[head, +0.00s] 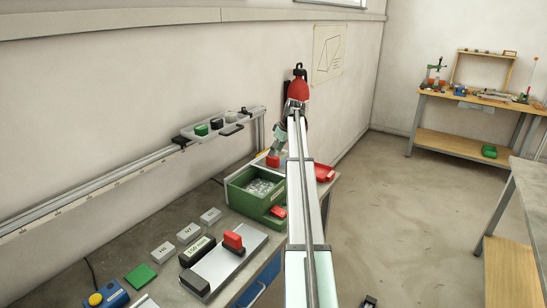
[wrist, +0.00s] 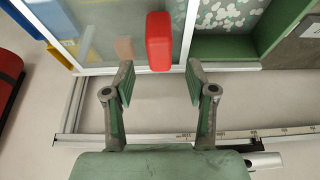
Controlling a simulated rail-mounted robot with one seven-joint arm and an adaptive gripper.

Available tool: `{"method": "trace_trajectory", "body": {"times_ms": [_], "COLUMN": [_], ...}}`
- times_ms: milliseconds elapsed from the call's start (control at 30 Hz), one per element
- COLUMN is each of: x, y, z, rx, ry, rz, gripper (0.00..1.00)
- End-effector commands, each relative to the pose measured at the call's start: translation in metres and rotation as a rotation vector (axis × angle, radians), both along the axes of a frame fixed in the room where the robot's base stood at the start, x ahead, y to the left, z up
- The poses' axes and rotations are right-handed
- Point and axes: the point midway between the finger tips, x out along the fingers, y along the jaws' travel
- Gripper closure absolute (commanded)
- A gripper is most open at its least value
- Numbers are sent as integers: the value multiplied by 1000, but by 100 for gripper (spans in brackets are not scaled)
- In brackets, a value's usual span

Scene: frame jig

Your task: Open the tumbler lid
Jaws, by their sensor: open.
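A clear lid panel with a pale metal frame (wrist: 85,72) lies at the upper left of the wrist view. A red handle (wrist: 159,42) stands at its right edge; a red block (head: 272,161) shows below my wrist in the head view. Right of the lid, a green bin (wrist: 225,48) with pale pellets (wrist: 228,12) is uncovered; a green bin (head: 239,196) with pellets also shows in the head view. My gripper (wrist: 160,76) is open and empty. The handle's near end lies between the fingertips in the picture; contact cannot be told. In the head view my arm hides part of this area.
A ruled rail (wrist: 170,137) runs below the fingers. On the bench are several grey blocks (head: 162,254), a plate with a red grip (head: 233,241) and a green pad (head: 141,275). A red tray (head: 324,172) sits right of my arm.

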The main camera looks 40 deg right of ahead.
Motion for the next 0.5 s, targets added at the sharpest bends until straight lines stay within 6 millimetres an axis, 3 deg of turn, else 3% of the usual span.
{"method": "trace_trajectory", "body": {"times_ms": [200,500], "x": [-16,-26], "y": [-4,-7], "z": [39,63], "rx": [-1,0], "ry": [-1,0], "rz": [0,0], "gripper": [44,44]}}
